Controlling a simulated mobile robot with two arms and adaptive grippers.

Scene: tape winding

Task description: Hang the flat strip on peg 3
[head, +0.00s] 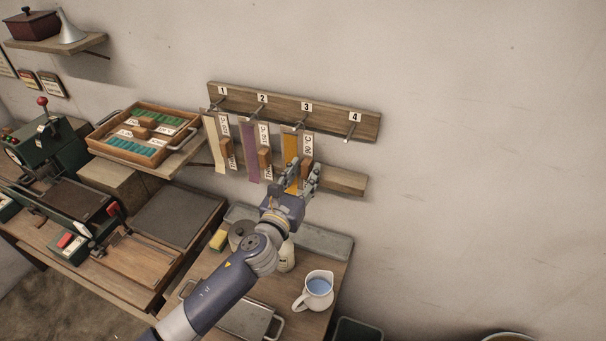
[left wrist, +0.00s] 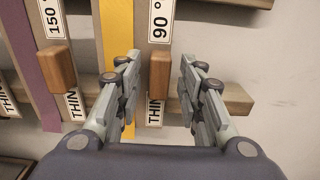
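A yellow flat strip (head: 290,148) with a "90°" tag hangs from peg 3 (head: 299,124) on the numbered peg board (head: 331,115). In the left wrist view the yellow strip (left wrist: 117,35) runs down behind my left finger. My left gripper (head: 300,172) is in front of the strip's lower part; its fingers are apart in the left wrist view (left wrist: 160,62). A wooden block (left wrist: 158,78) beside the strip shows between the fingers, apart from both as far as I can tell. The strip's lower end is partly hidden. My right gripper is not in view.
A cream strip (head: 215,145) and a purple strip (head: 250,150) hang at pegs 1 and 2. Peg 4 (head: 350,131) is bare. A lower wooden rail (head: 345,181) runs behind. A jug (head: 318,290) stands on the bench below. The wall at the right is clear.

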